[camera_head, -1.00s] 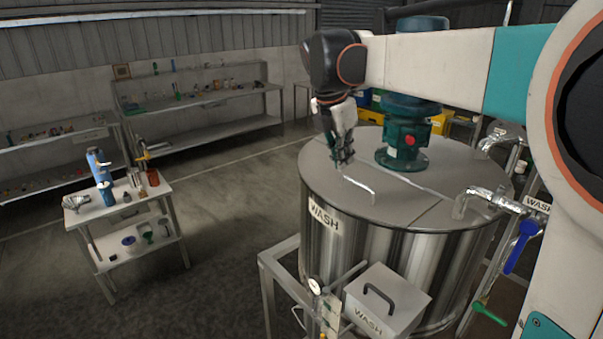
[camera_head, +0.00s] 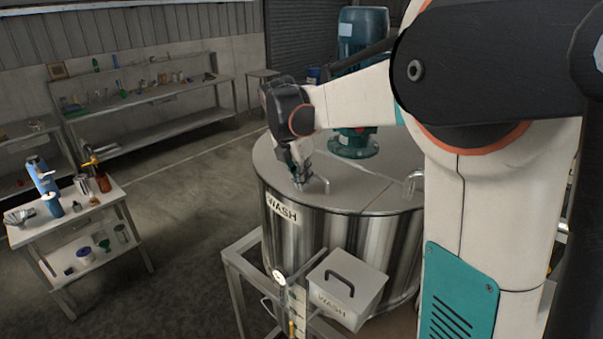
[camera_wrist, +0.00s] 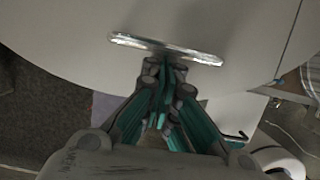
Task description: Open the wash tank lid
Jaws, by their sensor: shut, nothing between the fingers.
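The wash tank (camera_head: 340,240) is a large steel cylinder with a WASH label on its side. Its flat grey lid (camera_head: 370,188) lies down on top, with a seam across it. A shiny bar handle (camera_wrist: 165,48) shows in the wrist view, just beyond my fingertips; in the head view my gripper partly hides it. My gripper (camera_head: 306,182) is low over the front left of the lid. In the wrist view its fingers (camera_wrist: 163,68) are together and empty, close to the handle's near side. I cannot tell whether they touch it.
A green motor (camera_head: 355,140) stands on the tank top behind my gripper. A smaller WASH box (camera_head: 345,290) with a black handle sits in front of the tank. A cart (camera_head: 75,225) with bottles stands left. Open floor (camera_head: 190,230) lies between them.

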